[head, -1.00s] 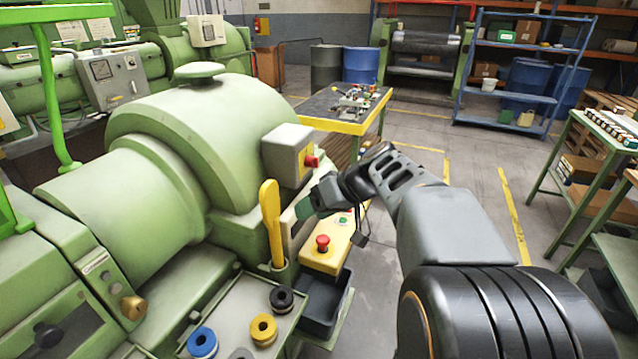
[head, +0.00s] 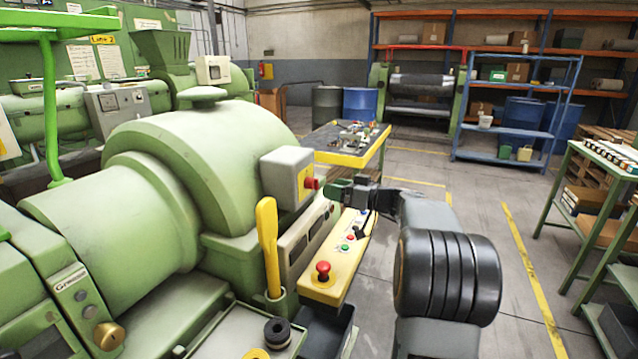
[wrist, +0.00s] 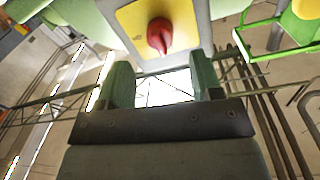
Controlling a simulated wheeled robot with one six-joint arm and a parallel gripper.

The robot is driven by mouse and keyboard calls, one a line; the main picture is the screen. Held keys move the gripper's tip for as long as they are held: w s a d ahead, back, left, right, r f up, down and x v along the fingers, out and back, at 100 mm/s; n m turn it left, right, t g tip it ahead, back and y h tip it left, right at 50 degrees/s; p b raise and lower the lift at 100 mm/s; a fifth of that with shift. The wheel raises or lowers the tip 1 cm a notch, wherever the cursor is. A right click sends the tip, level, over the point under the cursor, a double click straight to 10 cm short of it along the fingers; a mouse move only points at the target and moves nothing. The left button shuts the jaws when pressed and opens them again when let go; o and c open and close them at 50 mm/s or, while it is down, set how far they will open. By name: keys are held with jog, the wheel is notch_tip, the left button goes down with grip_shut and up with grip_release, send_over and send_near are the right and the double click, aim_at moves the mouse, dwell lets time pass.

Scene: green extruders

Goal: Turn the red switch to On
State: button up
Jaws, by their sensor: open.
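The red switch (head: 312,183) sits on a yellow plate on the right face of a grey box (head: 284,172), which is fixed to the side of the green machine (head: 190,150). In the wrist view, the red switch (wrist: 159,36) is a knob at the top centre on its yellow plate (wrist: 128,20). My gripper (head: 336,191) is just right of the switch at about its height, partly hidden by my arm. In the wrist view, my gripper (wrist: 160,82) has its two green fingers apart with nothing between them. The switch lies beyond the fingertips, apparently not touched.
A yellow control panel (head: 345,245) with a red mushroom button (head: 323,268) is below my gripper. A yellow lever (head: 267,240) stands left of it. A yellow-edged table (head: 345,158) is behind. The floor to the right is clear up to a green rack.

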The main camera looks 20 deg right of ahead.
aim_at(313, 183)
jog(key=shift+p+x, duration=0.5)
jog(key=shift+x, duration=2.05)
jog(key=shift+c, duration=0.3)
jog(key=c, duration=0.9)
jog(key=shift+f, duration=0.1)
